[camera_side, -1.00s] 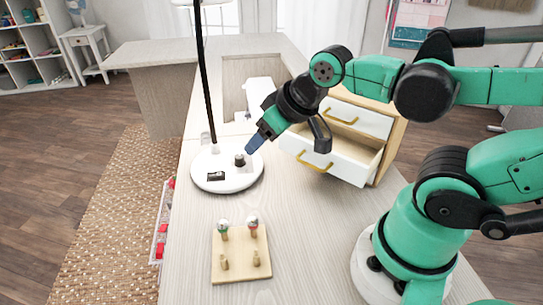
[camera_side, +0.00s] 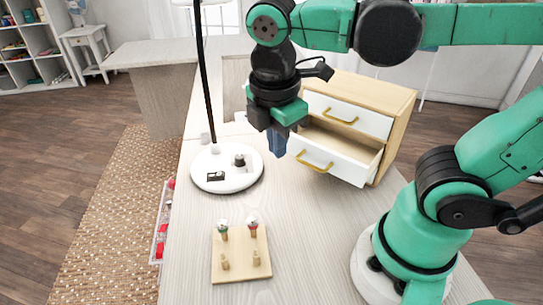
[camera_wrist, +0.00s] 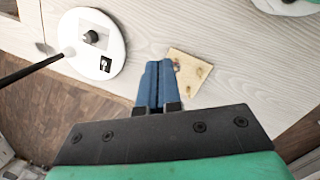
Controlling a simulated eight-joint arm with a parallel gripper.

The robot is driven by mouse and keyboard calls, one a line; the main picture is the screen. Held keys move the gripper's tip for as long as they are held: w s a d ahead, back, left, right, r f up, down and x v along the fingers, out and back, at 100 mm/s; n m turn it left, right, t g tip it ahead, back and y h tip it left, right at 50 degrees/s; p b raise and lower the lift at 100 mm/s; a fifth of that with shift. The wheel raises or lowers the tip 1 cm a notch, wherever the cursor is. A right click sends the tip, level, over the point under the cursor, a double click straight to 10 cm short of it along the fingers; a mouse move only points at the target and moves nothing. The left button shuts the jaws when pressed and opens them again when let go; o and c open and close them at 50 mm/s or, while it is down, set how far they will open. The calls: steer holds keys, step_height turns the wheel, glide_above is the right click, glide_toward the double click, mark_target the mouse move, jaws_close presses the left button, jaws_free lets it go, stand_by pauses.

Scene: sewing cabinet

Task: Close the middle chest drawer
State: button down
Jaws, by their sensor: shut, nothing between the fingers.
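The wooden chest (camera_side: 400,117) stands at the back right of the table. Its upper white drawer (camera_side: 368,121) with a yellow handle is shut. The white drawer below it (camera_side: 349,171), also with a yellow handle (camera_side: 314,163), is pulled out and looks empty where I can see inside. Anything lower on the chest is hidden behind this drawer. My gripper (camera_side: 277,150) points down at the left end of the open drawer's front, with its blue fingers shut and empty. I cannot tell whether they touch it. The wrist view shows the shut fingers (camera_wrist: 156,68), not the chest.
A lamp with a round white base (camera_side: 227,181) and dark pole stands left of my gripper. A wooden peg board (camera_side: 240,267) with small knobs lies in front; part of it shows in the wrist view (camera_wrist: 190,70). The table between peg board and drawer is clear.

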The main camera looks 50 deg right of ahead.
mark_target(329, 140)
steer(key=s+d+f+n+g+h, duration=0.1)
steer(key=d+f+n, duration=0.1)
steer(key=d+f, duration=0.4)
steer(key=shift+f+n, duration=0.4)
steer(key=shift+f, duration=0.55)
steer(key=shift+s, duration=0.1)
steer(key=shift+d, duration=0.1)
steer(key=d, duration=0.9)
steer(key=shift+s+d, duration=0.1)
steer(key=shift+s, duration=0.15)
